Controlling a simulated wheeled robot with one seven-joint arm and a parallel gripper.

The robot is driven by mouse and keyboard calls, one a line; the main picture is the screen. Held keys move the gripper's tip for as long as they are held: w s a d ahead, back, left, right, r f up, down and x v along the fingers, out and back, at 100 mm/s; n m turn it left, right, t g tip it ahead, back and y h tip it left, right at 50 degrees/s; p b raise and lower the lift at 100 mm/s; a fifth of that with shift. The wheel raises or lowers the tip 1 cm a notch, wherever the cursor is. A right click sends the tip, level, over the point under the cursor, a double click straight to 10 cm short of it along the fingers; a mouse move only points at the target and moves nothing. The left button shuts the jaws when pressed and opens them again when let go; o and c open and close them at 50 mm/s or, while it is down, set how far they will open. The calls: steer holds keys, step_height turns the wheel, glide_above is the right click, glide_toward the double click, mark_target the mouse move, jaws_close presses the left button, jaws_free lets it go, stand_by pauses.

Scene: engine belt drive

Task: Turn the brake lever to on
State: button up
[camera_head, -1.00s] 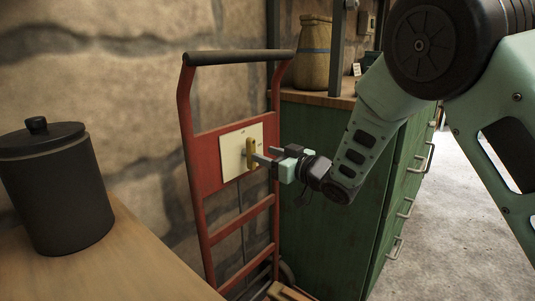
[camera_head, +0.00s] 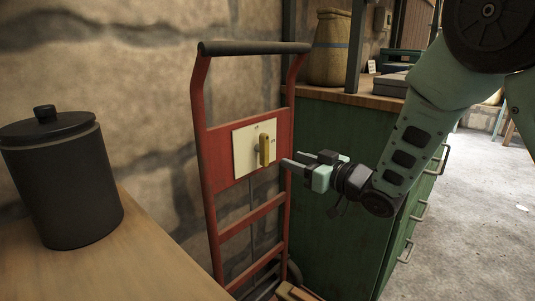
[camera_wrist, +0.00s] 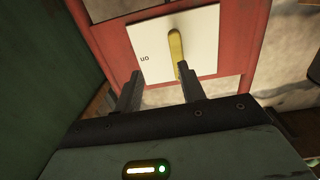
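The brake lever (camera_head: 264,150) is a yellow handle, standing about upright on a white plate (camera_head: 243,153) on the red hand truck. In the wrist view the lever (camera_wrist: 175,47) stands nearly upright too, and the plate (camera_wrist: 205,48) bears an upside-down "on" mark left of it. My gripper (camera_head: 290,160) is just right of the lever in the head view, with a small gap. In the wrist view my gripper (camera_wrist: 158,80) has its fingers apart and nothing between them; the right finger's tip overlaps the lever's lower end in the picture. Contact cannot be told there.
The red hand truck (camera_head: 203,140) stands against the stone wall. A green cabinet (camera_head: 335,222) is close to its right, with a sack (camera_head: 330,50) on top. A wooden table (camera_head: 125,268) with a black lidded pot (camera_head: 62,185) is at the front left.

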steer(key=b+v, duration=0.1)
steer(key=v, duration=1.3)
stand_by(0.8)
steer(key=shift+d+f, duration=0.1)
stand_by(0.4)
steer(key=b+v, duration=0.1)
steer(key=b, duration=0.1)
steer(key=b+v, duration=0.2)
steer(key=shift+s+d+f, duration=0.15)
steer(key=shift+d+f, duration=0.05)
steer(key=shift+f, duration=0.05)
steer(key=shift+d+b, duration=0.1)
steer(key=shift+b, duration=0.65)
